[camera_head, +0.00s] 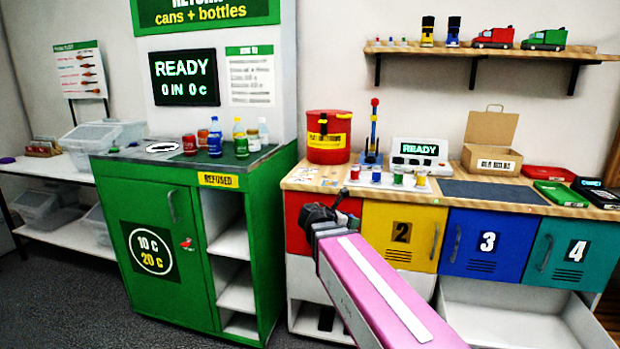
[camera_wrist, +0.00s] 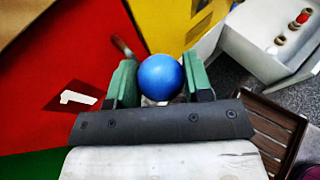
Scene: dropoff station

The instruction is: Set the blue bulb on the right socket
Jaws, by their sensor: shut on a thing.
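The blue bulb (camera_wrist: 161,76) shows as a smooth blue ball in the wrist view, between the two green fingers of my gripper (camera_wrist: 158,82). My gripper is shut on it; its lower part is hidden. In the head view my gripper (camera_head: 322,214) is in front of the red door numbered 1, below the workbench top, and I cannot make out the bulb there. I cannot clearly identify the right socket. Several small coloured pieces (camera_head: 398,178) stand in a row on a pale strip on the workbench, near a white unit reading READY (camera_head: 415,153).
The workbench (camera_head: 330,183) also holds a red bin (camera_head: 328,135), an open cardboard box (camera_head: 491,140) and a dark mat (camera_head: 490,192) with clear room. An open white drawer (camera_head: 510,325) juts out below the blue door. A brown slatted crate (camera_wrist: 268,130) is at the wrist view's lower right.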

